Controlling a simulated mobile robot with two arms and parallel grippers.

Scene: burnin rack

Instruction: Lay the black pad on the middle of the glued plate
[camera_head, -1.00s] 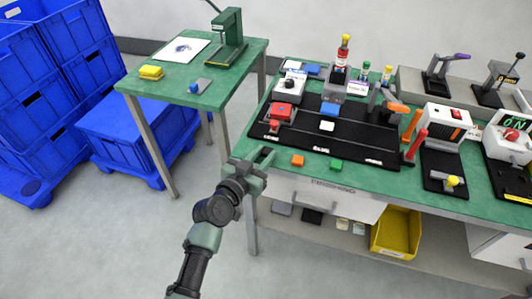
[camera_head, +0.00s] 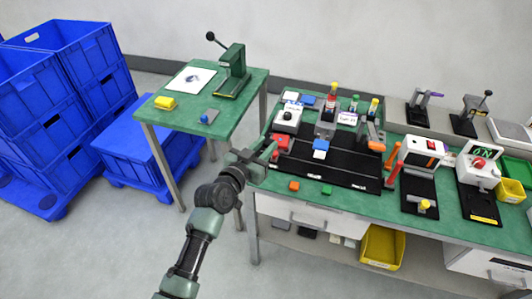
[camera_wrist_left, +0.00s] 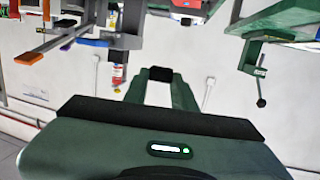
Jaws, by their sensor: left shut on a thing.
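My left gripper (camera_head: 268,153) is in front of the left end of the black fixture bed, near the green bench's front left corner. In the left wrist view its fingers (camera_wrist_left: 160,90) close on a small black piece, the black pad (camera_wrist_left: 160,74). The pad is too small to make out in the head view. A blue piece (camera_head: 320,144) and a white piece (camera_head: 319,155) sit at the middle of the black bed (camera_head: 342,168). I cannot tell for certain which one is the glued plate. My right gripper is not in view.
A red block (camera_head: 281,143) is on the bed's left. Orange (camera_head: 294,186) and green (camera_head: 327,190) blocks lie at the bench front. Clamps and bottles stand behind. A side table (camera_head: 215,125) holds a press (camera_head: 234,70), and blue crates (camera_head: 60,80) stand left.

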